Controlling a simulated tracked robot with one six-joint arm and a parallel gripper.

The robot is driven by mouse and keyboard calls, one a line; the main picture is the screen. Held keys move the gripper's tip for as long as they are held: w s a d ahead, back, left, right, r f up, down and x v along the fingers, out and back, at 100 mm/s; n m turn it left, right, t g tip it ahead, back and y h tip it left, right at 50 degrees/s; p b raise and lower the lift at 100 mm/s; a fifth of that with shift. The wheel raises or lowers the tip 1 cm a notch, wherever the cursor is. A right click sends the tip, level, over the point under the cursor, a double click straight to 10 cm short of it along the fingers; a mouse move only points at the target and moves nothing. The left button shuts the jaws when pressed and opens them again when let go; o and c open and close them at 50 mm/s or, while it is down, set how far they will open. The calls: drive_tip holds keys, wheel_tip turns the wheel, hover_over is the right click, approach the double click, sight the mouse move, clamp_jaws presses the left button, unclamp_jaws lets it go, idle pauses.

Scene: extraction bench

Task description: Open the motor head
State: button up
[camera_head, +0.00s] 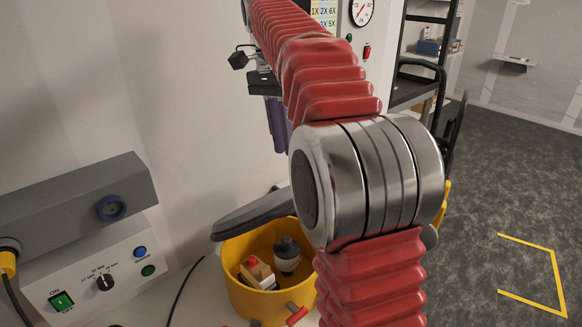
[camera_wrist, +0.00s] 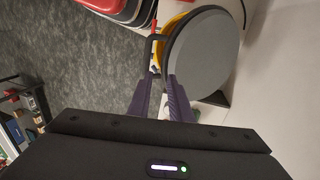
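A grey housing (camera_head: 75,200) with a blue round knob sits on a white control box (camera_head: 105,275) at the left of the head view; I cannot tell whether it is the motor head. A yellow round container (camera_head: 250,300) stands right of it. A dark grey round plate (camera_head: 255,215) shows nearly edge-on, tilted at the container's back rim. It also shows as a broad grey disc in the wrist view (camera_wrist: 203,55). My gripper (camera_head: 277,148) points down above and behind the plate, partly hidden by my arm. Its purple fingers (camera_wrist: 161,75) are apart, near a dark red-tipped handle (camera_wrist: 153,50) beside the disc; contact is unclear.
Several small parts (camera_head: 285,255) lie in the container. A black cart (camera_head: 415,85) stands at the back right. Open floor (camera_head: 500,190) lies to the right.

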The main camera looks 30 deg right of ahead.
drive_tip(key=shift+s+a, duration=0.25)
drive_tip(key=shift+c, duration=0.8)
drive_tip(key=s+a+f+n+t, duration=0.1)
drive_tip(key=s+a+n, duration=0.1)
drive_tip(key=s, duration=0.1)
drive_tip(key=s+a+f+n+t, duration=0.1)
drive_tip(key=s+a+f+n, duration=0.1)
drive_tip(key=s+n, duration=0.1)
drive_tip(key=s+a+f+n+t, duration=0.1)
drive_tip(key=s+a+n+t, duration=0.1)
drive_tip(key=s+a, duration=0.1)
drive_tip(key=shift+f+n, duration=0.3)
drive_tip(key=shift+f, duration=0.05)
clamp_jaws()
drive_tip(key=s+a+f+n+t, duration=0.3)
drive_tip(key=s+a+f+n, duration=0.2)
drive_tip(key=s+f, duration=0.5)
wheel_tip(320, 180, down, 3)
drive_tip(key=shift+s+a+r+n+t+y, duration=0.15)
drive_tip(key=shift+s+n+t+y, duration=0.2)
drive_tip(key=shift+n, duration=0.85)
drive_tip(key=shift+s, duration=0.1)
